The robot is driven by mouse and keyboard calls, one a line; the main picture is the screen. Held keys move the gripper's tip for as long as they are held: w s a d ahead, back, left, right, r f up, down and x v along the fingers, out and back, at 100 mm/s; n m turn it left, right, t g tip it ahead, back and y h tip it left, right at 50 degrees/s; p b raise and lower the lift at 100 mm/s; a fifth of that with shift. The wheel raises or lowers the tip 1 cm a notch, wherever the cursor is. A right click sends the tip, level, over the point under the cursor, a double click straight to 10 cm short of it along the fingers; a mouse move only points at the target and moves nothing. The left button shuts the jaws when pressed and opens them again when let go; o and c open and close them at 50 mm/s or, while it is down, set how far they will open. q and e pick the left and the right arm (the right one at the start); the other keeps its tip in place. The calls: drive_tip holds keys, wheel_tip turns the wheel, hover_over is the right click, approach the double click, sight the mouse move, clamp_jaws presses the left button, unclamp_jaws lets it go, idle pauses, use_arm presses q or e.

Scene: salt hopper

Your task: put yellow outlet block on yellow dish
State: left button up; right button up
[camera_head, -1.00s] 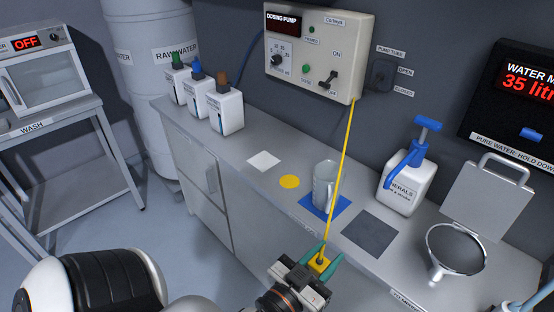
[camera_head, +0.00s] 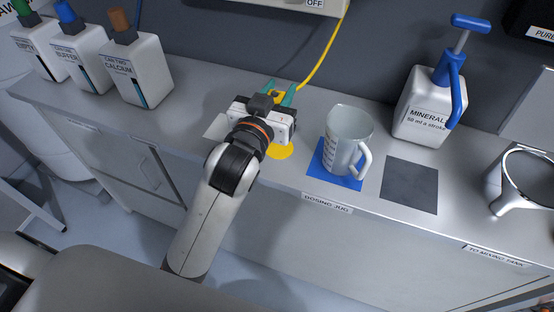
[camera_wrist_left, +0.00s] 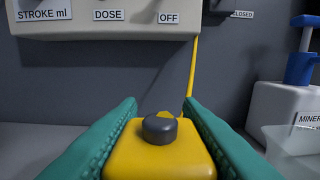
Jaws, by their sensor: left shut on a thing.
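My left gripper (camera_head: 281,91) is shut on the yellow outlet block (camera_head: 279,97), a yellow cord running up from it to the pump. In the left wrist view the block (camera_wrist_left: 160,158) has a dark grey round knob on it and sits between the green fingers (camera_wrist_left: 160,112). The yellow dish (camera_head: 283,152) is a flat yellow disc on the counter, partly hidden by my left wrist. The block is beyond the dish, toward the wall; its height above the counter is hard to tell. My right gripper is out of view.
A clear jug (camera_head: 345,140) stands on a blue mat (camera_head: 322,168) right of the dish. A white square (camera_head: 217,127) lies left. Further right are a dark grey mat (camera_head: 410,186), the minerals bottle (camera_head: 425,105) and a metal funnel (camera_head: 525,180). White cans (camera_head: 138,70) stand at the left.

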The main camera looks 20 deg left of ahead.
use_arm(q)
drive_tip(key=shift+w+d+r+b, duration=0.1)
drive_tip(key=shift+w+d+b, duration=0.2)
drive_tip(key=shift+w+b, duration=0.35)
wheel_tip(320, 180, down, 6)
drive_tip(key=shift+a+r+b, duration=0.1)
drive_tip(key=shift+b, duration=0.4)
wheel_tip(320, 180, down, 3)
drive_tip(key=shift+r, duration=0.2)
drive_tip(key=shift+f+b, duration=0.3)
drive_tip(key=shift+f, duration=0.05)
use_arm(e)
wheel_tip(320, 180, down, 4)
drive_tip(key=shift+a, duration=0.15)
use_arm(q)
drive_tip(key=shift+f, duration=0.1)
